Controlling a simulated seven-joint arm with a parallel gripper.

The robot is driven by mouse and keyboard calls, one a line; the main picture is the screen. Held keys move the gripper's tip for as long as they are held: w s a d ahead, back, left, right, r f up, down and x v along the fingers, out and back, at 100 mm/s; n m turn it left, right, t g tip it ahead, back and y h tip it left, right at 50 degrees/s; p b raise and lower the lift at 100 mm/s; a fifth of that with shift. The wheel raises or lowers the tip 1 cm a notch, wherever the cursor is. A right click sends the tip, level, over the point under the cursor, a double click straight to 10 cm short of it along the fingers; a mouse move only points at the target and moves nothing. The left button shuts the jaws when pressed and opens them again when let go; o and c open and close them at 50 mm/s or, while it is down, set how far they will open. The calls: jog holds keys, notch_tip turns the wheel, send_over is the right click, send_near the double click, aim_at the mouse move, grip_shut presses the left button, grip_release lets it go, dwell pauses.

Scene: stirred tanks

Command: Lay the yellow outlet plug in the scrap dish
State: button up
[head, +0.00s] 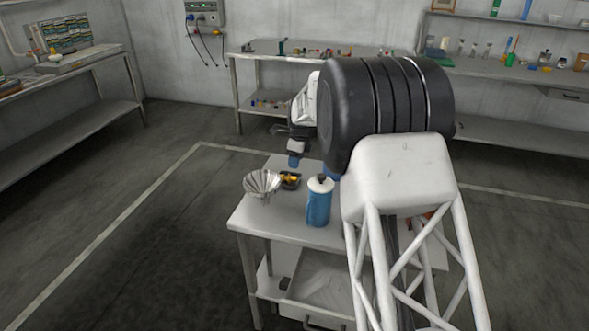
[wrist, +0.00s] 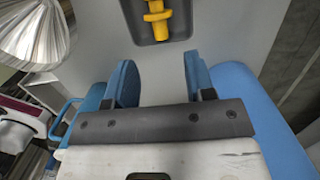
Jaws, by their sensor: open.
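The yellow outlet plug (wrist: 156,19) lies in a shallow dark dish (wrist: 180,31) at the top of the wrist view. It shows small in the head view (head: 290,179), on the small table. A silver fluted bowl (head: 262,184) stands left of the dark dish and also shows in the wrist view (wrist: 34,30). I cannot tell for sure which of the two is the scrap dish. My gripper (wrist: 160,78) has its blue fingertips wide apart with nothing between them. In the head view my gripper (head: 294,160) is near the table's far edge, beyond the dark dish.
A blue bottle with a white top (head: 319,205) stands right of the dark dish on the table (head: 270,222). Large blue shapes flank my gripper in the wrist view. My arm hides the table's right side. Cluttered benches line the walls; the floor between is clear.

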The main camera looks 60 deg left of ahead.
jog(key=shift+w+d+r, duration=0.15)
jog(key=shift+r, duration=1.55)
